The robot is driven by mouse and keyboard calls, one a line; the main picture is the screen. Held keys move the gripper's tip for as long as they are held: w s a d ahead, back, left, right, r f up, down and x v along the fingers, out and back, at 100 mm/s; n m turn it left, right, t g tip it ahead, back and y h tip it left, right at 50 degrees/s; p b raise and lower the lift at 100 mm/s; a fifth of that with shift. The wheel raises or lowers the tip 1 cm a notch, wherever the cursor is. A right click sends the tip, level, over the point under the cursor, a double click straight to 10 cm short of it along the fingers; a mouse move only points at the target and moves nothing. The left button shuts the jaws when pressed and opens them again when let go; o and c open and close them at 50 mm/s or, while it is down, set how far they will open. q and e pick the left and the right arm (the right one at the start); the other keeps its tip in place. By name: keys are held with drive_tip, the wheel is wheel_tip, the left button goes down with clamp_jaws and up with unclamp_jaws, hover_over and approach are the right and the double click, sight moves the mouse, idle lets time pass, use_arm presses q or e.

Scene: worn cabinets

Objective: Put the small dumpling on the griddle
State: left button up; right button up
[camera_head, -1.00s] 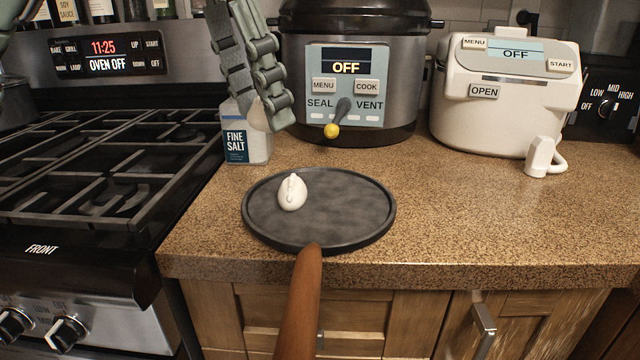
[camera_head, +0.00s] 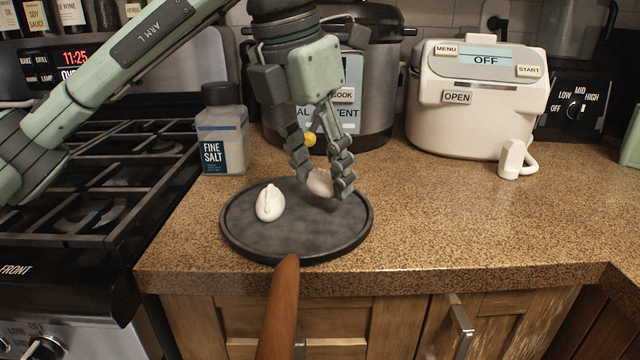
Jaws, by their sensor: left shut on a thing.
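My left gripper (camera_head: 322,184) is shut on a pale, whitish dumpling (camera_head: 319,181), partly hidden by the fingers. It holds the dumpling low over the back right part of the round dark griddle (camera_head: 295,232). I cannot tell whether the held dumpling touches the surface. Another white dumpling (camera_head: 269,203) rests on the griddle's left part, apart from the gripper. The griddle lies on the speckled counter with its wooden handle (camera_head: 279,310) pointing over the front edge. My right gripper is not in view.
A salt container (camera_head: 222,140) stands behind the griddle to the left. A pressure cooker (camera_head: 375,115) stands behind my left gripper, and a white appliance (camera_head: 470,110) stands at the back right. The stove (camera_head: 100,180) is at the left. The counter (camera_head: 470,220) right of the griddle is clear.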

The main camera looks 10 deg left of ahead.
use_arm(q)
wheel_tip(320, 180, down, 2)
drive_tip(key=shift+f, duration=0.4)
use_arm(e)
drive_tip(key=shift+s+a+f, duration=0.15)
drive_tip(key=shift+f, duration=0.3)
